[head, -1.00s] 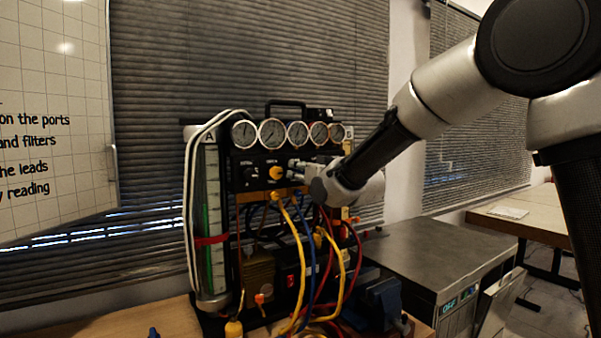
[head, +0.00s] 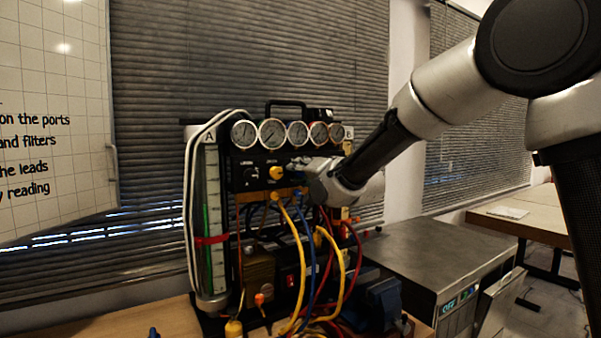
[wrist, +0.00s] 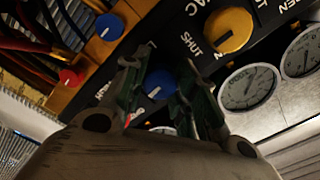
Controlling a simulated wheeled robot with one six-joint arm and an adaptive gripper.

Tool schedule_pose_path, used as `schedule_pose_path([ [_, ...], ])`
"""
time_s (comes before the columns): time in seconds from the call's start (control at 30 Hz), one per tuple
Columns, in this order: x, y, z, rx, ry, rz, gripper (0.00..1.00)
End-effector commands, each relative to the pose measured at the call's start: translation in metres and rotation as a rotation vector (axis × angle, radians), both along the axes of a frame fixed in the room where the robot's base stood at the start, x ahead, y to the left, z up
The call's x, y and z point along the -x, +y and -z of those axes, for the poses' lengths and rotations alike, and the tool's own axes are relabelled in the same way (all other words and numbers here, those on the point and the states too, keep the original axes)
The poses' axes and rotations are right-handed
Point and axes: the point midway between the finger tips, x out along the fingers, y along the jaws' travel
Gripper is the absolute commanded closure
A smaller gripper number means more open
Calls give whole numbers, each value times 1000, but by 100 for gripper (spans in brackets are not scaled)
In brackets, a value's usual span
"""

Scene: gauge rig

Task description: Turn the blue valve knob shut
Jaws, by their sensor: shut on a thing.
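The blue valve knob (wrist: 160,84) is on the black panel in the wrist view, between my two fingers. My gripper (wrist: 158,76) is shut on it, with one finger on each side. The knob's pointer is partly hidden, so I cannot tell its exact setting. In the head view my gripper (head: 297,172) is at the panel front, just right of the yellow knob (head: 276,172). There the gripper hides the blue knob.
The larger yellow knob (wrist: 228,30) and round gauges (wrist: 248,88) are close by. An orange block with a second blue knob (wrist: 108,27) and a red knob (wrist: 70,77) is on the other side. Yellow, blue and red hoses (head: 298,258) hang below the panel.

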Motion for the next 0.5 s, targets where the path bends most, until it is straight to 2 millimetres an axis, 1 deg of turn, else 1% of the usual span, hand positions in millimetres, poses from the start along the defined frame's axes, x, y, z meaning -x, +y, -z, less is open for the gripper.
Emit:
schedule_pose_path([
  [0.2, -1, -1, -2, -58, 35, 2, 96],
  [0.5, -1, -1, -2, -79, 49, 2, 96],
])
